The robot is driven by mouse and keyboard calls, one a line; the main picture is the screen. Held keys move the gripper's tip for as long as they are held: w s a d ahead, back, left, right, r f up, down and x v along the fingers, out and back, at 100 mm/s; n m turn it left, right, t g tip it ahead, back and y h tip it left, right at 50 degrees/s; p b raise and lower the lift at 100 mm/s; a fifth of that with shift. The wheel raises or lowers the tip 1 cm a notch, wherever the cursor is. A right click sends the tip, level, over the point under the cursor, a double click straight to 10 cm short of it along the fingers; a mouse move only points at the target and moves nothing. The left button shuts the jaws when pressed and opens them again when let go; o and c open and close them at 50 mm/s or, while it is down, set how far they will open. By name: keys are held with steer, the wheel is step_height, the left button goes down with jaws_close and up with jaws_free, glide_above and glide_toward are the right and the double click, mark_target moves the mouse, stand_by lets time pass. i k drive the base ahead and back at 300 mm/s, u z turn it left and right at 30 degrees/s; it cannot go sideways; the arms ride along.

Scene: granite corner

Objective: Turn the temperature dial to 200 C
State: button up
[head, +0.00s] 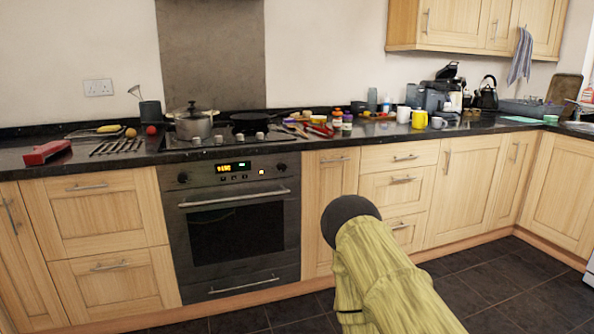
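The built-in oven (237,220) is in the left half of the head view, with its door closed. Its control panel has a dark round dial at the left end (182,177) and another at the right end (282,166). A lit display (233,166) sits between them. The markings are too small to read, so I cannot tell which dial sets the temperature or where either points. My arm, in a yellow-green cover with a dark rounded end, rises from the bottom right of the oven. My gripper does not show.
A steel pot (193,125) and a dark pan (250,120) stand on the hob above the oven. A red object (47,152) and several utensils lie on the counter at left. The oven door handle (235,199) sticks out below the panel. The floor (500,290) at right is clear.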

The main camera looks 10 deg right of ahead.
mark_target(281, 166)
steer(key=z, duration=0.15)
steer(key=i, duration=1.15)
steer(key=u, duration=0.75)
